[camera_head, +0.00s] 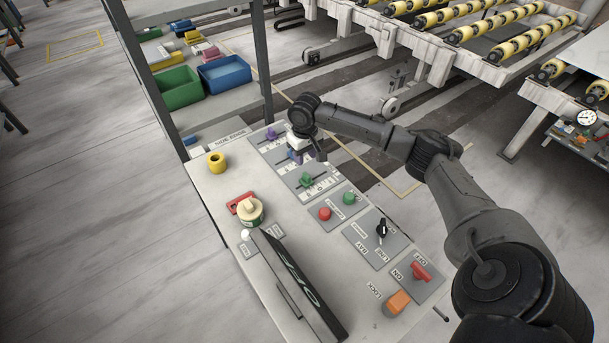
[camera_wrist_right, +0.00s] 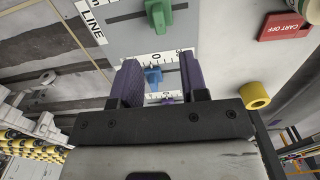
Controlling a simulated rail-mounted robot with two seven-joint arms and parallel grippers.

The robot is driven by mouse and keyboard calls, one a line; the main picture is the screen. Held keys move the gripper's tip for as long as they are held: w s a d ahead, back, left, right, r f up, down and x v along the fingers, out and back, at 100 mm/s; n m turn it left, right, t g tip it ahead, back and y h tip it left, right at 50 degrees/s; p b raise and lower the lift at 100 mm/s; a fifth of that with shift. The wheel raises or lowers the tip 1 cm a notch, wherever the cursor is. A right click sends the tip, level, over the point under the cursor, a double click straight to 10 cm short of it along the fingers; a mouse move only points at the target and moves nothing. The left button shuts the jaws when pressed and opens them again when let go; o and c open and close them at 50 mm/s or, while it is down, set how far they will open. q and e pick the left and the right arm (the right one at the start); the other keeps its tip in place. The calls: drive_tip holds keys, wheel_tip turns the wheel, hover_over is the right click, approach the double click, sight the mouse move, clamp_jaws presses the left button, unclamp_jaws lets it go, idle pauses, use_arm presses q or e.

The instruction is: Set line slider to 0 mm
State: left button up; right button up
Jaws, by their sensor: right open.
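A grey slider panel (camera_head: 285,165) on the console carries a purple slider knob (camera_head: 271,134), a blue slider knob (camera_head: 294,158) and a green slider knob (camera_head: 306,180). My right gripper (camera_head: 308,152) is over the blue knob, partly hiding it. In the right wrist view its two purple-padded fingers (camera_wrist_right: 160,82) are open, one on each side of the blue knob (camera_wrist_right: 153,75), with gaps showing. A white scale strip has a 0 mark (camera_wrist_right: 156,57) just above that knob. A LINE label (camera_wrist_right: 93,22) is at the panel's left edge; which slider it names is unclear. My left gripper is not in view.
Red (camera_head: 325,213) and green (camera_head: 349,198) buttons, a black rotary knob (camera_head: 382,230) and a red switch (camera_head: 421,271) sit further along the console. A yellow ring (camera_head: 216,162) and a dark raised screen (camera_head: 295,287) stand on the same top. Green and blue bins are behind.

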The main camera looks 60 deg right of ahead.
sight(305, 173)
wheel_tip(305, 173, down, 9)
drive_tip(key=shift+b, duration=0.6)
drive_tip(key=shift+c, duration=0.4)
clamp_jaws()
